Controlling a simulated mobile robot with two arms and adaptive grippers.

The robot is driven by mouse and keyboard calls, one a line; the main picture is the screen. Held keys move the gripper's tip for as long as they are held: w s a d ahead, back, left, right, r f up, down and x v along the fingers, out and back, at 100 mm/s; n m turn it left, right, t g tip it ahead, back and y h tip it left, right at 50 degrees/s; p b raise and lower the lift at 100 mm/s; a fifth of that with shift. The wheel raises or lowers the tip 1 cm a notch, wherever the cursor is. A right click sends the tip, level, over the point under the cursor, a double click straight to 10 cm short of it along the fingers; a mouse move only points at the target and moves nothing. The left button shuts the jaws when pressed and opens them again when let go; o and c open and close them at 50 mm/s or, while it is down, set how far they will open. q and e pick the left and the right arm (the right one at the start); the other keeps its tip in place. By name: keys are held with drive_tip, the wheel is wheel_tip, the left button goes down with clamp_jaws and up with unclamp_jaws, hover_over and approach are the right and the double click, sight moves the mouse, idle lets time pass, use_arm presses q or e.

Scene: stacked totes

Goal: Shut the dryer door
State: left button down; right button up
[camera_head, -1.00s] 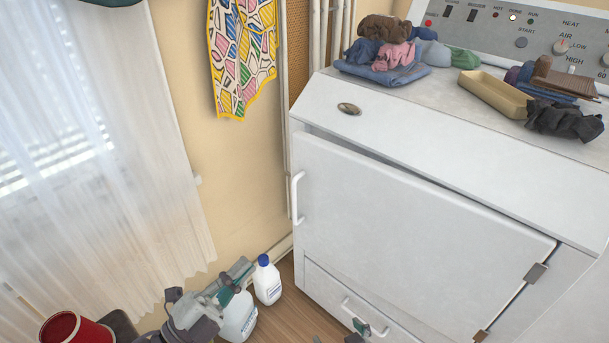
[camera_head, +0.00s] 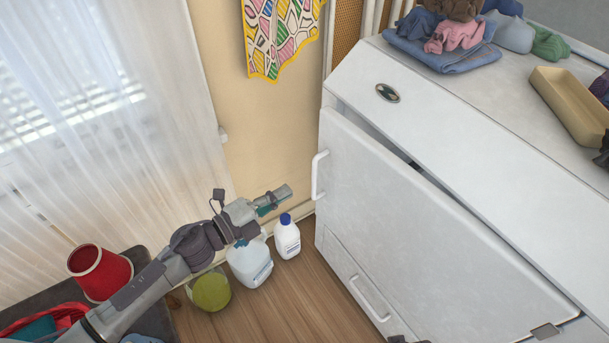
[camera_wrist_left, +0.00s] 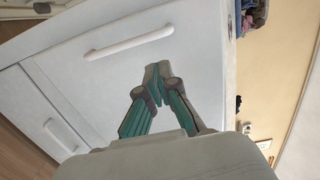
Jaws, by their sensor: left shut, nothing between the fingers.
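The white dryer door (camera_head: 430,230) stands slightly ajar, with a dark gap along its top edge below the dryer's sloped front. Its white handle (camera_head: 319,176) is at the door's left edge, and the hinge side is at the right. My left gripper (camera_head: 280,195) is shut and empty, left of the handle and apart from it in the head view. In the left wrist view its teal fingers (camera_wrist_left: 154,82) meet in front of the white door, beside the handle (camera_wrist_left: 130,40). Only a dark bit, probably my right gripper, shows at the bottom edge of the head view.
A blue-capped bottle (camera_head: 287,238), a jug (camera_head: 250,262) and a green container (camera_head: 210,290) stand on the floor below my left gripper. A red bin (camera_head: 100,272) is at the left. Folded clothes (camera_head: 440,50) and a tan tray (camera_head: 570,105) lie on the dryer.

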sight(333, 163)
use_arm(q)
drive_tip(key=x, duration=1.1)
drive_tip(key=shift+d, duration=0.1)
drive_tip(key=shift+w+d+b, duration=0.3)
drive_tip(key=shift+w+d, duration=0.2)
drive_tip(key=shift+d, duration=0.05)
use_arm(e)
drive_tip(key=shift+w+a+r, duration=0.1)
drive_tip(key=shift+w+r, duration=0.15)
drive_tip(key=shift+r, duration=0.25)
drive_tip(key=shift+w+a+r, duration=0.1)
drive_tip(key=shift+w+r, duration=0.1)
drive_tip(key=shift+r, duration=0.25)
use_arm(q)
drive_tip(key=shift+r, duration=0.1)
